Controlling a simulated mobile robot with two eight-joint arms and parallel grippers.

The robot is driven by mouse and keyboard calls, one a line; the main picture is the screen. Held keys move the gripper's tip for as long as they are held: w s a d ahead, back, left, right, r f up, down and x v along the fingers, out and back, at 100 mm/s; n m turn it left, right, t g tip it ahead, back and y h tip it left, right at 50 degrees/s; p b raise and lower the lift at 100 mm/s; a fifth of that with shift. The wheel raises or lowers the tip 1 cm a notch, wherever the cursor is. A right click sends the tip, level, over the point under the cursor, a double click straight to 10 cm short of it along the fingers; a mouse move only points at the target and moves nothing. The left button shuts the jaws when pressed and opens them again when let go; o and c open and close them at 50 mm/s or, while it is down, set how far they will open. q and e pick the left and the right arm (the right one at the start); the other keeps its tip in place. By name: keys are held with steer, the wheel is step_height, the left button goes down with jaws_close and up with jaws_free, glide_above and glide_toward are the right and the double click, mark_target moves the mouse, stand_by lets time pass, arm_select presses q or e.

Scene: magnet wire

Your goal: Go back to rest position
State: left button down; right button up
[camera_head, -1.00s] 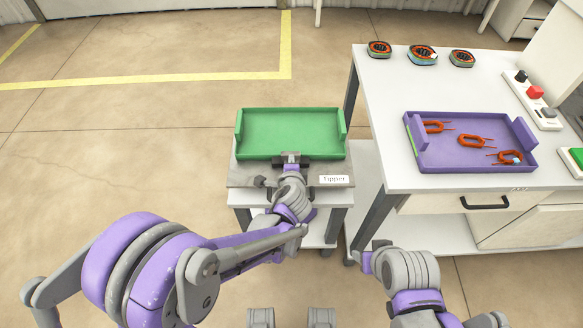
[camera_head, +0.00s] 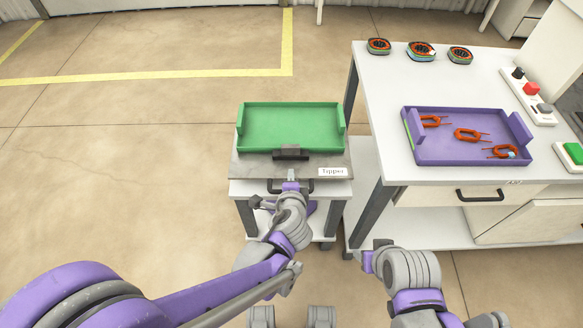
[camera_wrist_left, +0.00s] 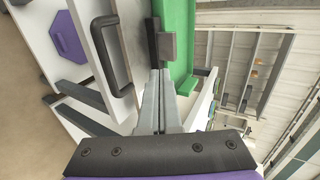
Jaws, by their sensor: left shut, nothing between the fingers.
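My left gripper (camera_head: 291,176) is shut and empty, just in front of the small stand that carries the green tray. In the left wrist view its two grey fingers (camera_wrist_left: 160,98) lie together with nothing between them. The empty green tray (camera_head: 290,128) sits on the stand's grey top, with a dark block (camera_head: 291,153) at its front edge. The block (camera_wrist_left: 167,46) also shows beyond the fingertips in the wrist view, apart from them. My right arm is folded low at the right; its gripper (camera_head: 366,260) is partly seen and its jaws are unclear.
A white workbench (camera_head: 385,120) stands at the right. On it are a purple tray (camera_head: 460,157) with orange coil pieces, several round parts (camera_head: 421,51) at the back, and a button strip (camera_head: 530,90). The floor at the left is clear.

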arm_select(q)
steer(key=shift+v, duration=1.1)
steer(key=s+a+r+n+g+y+p, duration=0.1)
steer(key=s+a+r+n+g+p, duration=0.1)
steer(key=s+a+r+n, duration=0.3)
steer(key=a+r+n+g+y+p, duration=0.1)
steer(key=a+n+p, duration=0.2)
steer(key=a, duration=0.4)
steer(key=s+a+r+n+g+h+p, duration=0.1)
steer(key=s+a+r+n+p, duration=0.1)
steer(key=s+n, duration=0.3)
steer(key=s+a+r+n+g+h+p, duration=0.1)
steer(key=s+a+r+n+g+p, duration=0.1)
steer(key=s+n, duration=0.3)
steer(key=shift+s+a+r+g+p, duration=0.4)
steer(key=shift+s+a, duration=0.3)
steer(key=shift+s, duration=0.55)
